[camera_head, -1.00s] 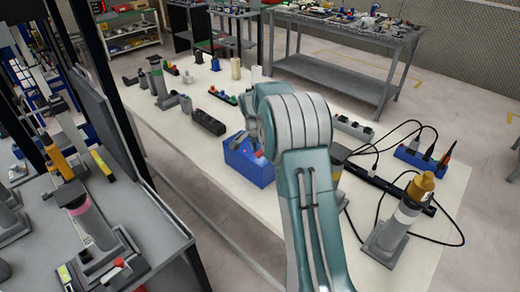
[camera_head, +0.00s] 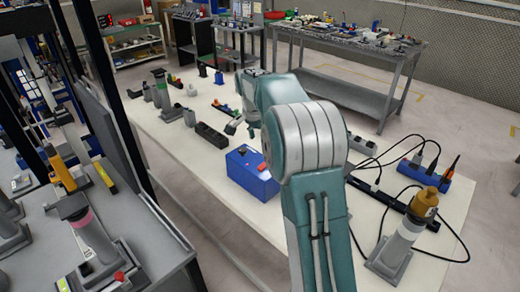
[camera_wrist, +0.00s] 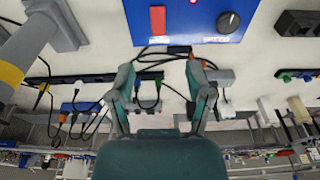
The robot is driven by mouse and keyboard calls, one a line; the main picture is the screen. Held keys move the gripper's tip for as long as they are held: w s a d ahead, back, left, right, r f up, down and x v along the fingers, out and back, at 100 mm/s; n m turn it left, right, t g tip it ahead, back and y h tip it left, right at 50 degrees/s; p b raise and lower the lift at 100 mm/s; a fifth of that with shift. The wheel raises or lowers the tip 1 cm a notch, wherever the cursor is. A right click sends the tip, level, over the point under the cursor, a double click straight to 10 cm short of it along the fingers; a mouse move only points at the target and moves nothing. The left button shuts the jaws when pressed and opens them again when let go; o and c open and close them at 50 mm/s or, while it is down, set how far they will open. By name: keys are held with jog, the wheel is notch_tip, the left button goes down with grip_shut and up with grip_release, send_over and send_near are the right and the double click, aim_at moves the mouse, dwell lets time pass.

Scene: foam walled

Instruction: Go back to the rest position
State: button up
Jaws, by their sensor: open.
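My gripper (camera_wrist: 159,84) is open and empty in the wrist view, its two fingers apart with cables and the table behind them. In the head view my arm reaches forward over the white table (camera_head: 215,175), and the gripper is mostly hidden behind my arm. A blue box (camera_head: 250,174) with a red switch stands on the table just left of my arm. Its face with the red switch and a black knob also shows at the top of the wrist view (camera_wrist: 200,35), apart from the fingers.
A grey and white post with a yellow top (camera_head: 405,235) stands right of my arm, among black cables and power strips. A black strip (camera_head: 211,135) and small tools lie farther back. A grey bench (camera_head: 130,245) stands at left, a metal table (camera_head: 345,75) behind.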

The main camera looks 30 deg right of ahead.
jog(key=shift+r, duration=0.4)
